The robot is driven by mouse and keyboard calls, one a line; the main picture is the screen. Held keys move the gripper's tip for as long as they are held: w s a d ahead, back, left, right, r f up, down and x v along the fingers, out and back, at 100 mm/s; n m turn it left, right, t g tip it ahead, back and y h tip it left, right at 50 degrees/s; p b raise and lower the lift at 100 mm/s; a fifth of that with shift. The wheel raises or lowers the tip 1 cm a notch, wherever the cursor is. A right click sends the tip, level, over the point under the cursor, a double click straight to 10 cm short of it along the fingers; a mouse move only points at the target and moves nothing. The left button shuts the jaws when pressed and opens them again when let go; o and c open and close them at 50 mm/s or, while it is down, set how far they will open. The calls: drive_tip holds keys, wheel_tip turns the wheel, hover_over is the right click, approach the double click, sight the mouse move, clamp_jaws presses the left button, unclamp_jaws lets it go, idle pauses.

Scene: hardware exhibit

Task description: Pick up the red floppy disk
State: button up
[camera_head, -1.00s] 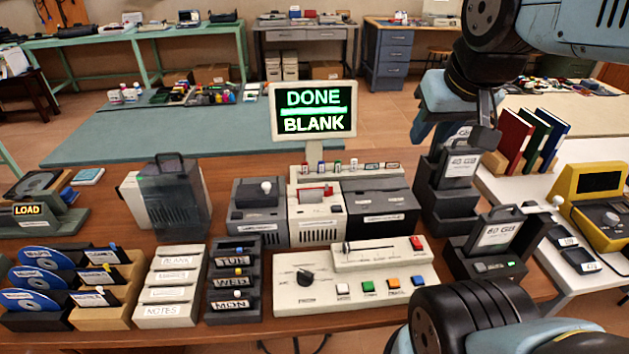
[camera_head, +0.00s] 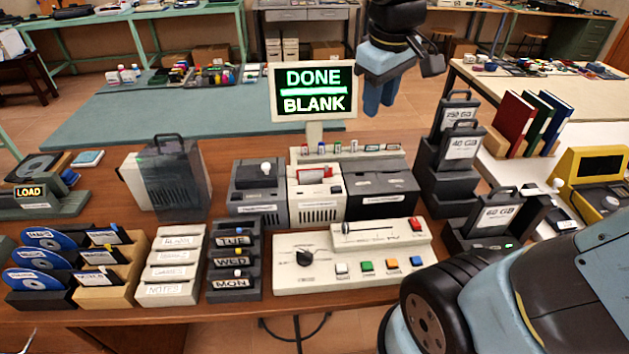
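A red piece, which looks like the red floppy disk (camera_head: 314,173), sticks out of the top of the white middle drive (camera_head: 318,207). Most of it is hidden inside the drive. My gripper (camera_head: 376,108) hangs with its blue fingers pointing down, to the right of the monitor and above and to the right of the red disk in the picture. It is apart from the disk. I see nothing held, but the gap between the fingers is unclear.
The monitor (camera_head: 313,93) reads DONE and BLANK and stands behind the drives. Dark drives (camera_head: 257,190) and (camera_head: 380,197) flank the white one. A control panel (camera_head: 340,270) with coloured buttons lies in front. Tall grey cartridges (camera_head: 459,148) stand to the right.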

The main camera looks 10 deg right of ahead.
drive_tip(key=w+a+f+n+g+h, duration=0.2)
drive_tip(key=w+a+f+n, duration=0.35)
drive_tip(key=w+a, duration=0.2)
drive_tip(key=n+g+h, duration=0.1)
drive_tip(key=n+h, duration=0.1)
drive_tip(key=n, duration=0.4)
approach(310, 173)
drive_tip(key=shift+x, duration=5.1)
drive_tip(key=shift+w, duration=0.15)
clamp_jaws()
